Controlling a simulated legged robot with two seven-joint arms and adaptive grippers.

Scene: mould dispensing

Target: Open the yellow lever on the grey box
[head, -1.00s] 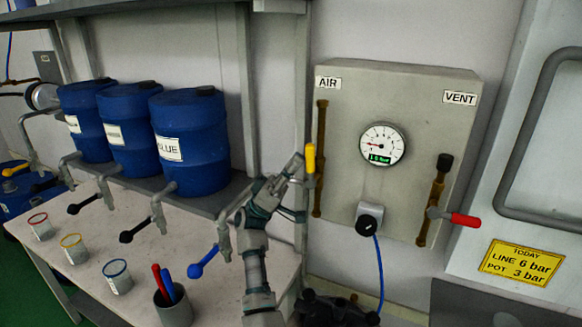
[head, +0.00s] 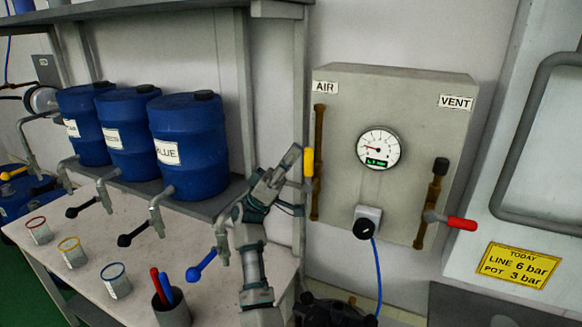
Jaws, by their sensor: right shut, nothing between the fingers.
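The grey box (head: 340,90) hangs on the wall, with an AIR label at its top left and a VENT label at its top right. The yellow lever (head: 309,162) is on the brass pipe under AIR and stands upright, in line with the pipe. My right gripper (head: 294,156) is shut and empty. Its tip is just left of the yellow lever; I cannot tell whether they touch. My left gripper is not in view.
A red lever (head: 462,224) sticks out right under VENT. A gauge (head: 379,148) and a black knob (head: 364,228) with a blue hose are on the box. Blue drums (head: 188,125) stand left on a shelf, above a bench (head: 90,235) with cups.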

